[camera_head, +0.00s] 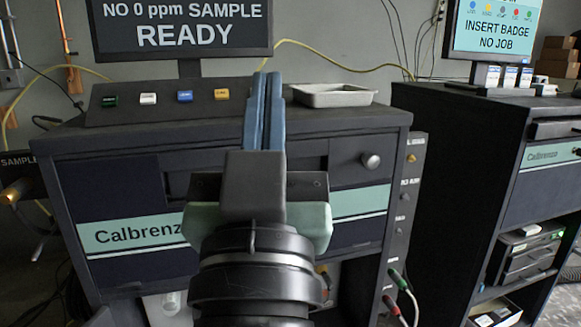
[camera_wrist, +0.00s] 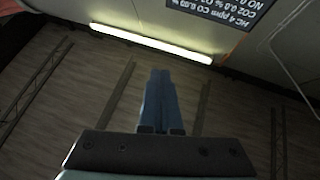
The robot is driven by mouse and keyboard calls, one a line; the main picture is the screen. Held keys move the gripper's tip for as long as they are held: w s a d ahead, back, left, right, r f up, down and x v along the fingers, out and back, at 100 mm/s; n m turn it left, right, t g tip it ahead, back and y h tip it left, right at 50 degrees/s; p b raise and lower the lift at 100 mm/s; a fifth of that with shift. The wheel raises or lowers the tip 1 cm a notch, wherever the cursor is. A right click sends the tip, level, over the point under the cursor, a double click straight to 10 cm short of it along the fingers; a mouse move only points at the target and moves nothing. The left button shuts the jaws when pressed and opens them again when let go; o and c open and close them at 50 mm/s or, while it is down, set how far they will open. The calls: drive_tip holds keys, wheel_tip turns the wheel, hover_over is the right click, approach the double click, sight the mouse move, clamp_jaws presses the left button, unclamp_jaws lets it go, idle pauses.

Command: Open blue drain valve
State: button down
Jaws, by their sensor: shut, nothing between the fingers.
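My gripper (camera_head: 263,88) is raised in front of the dark Calbrenz cabinet (camera_head: 120,185) in the head view. Its two blue fingers are together, with nothing between them, pointing up. It also shows in the wrist view (camera_wrist: 160,74), with the ceiling and a wall behind it. I cannot make out a blue drain valve in either view. My arm covers the middle of the cabinet front, and a blue button (camera_head: 185,96) on the sloped panel is the only small blue control I see.
A metal tray (camera_head: 332,95) lies on the cabinet top, right of my gripper. A silver knob (camera_head: 371,160) is on the cabinet front. A monitor (camera_head: 180,27) stands behind. A second dark cabinet (camera_head: 460,150) stands at the right. A ceiling light (camera_wrist: 150,43) shows in the wrist view.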

drive_tip(key=s+d+r+t, duration=0.2)
drive_tip(key=s+r, duration=0.3)
drive_tip(key=r, duration=0.1)
wheel_tip(320, 180, up, 26)
drive_tip(key=p, duration=2.5)
drive_tip(key=shift+s+t, duration=0.3)
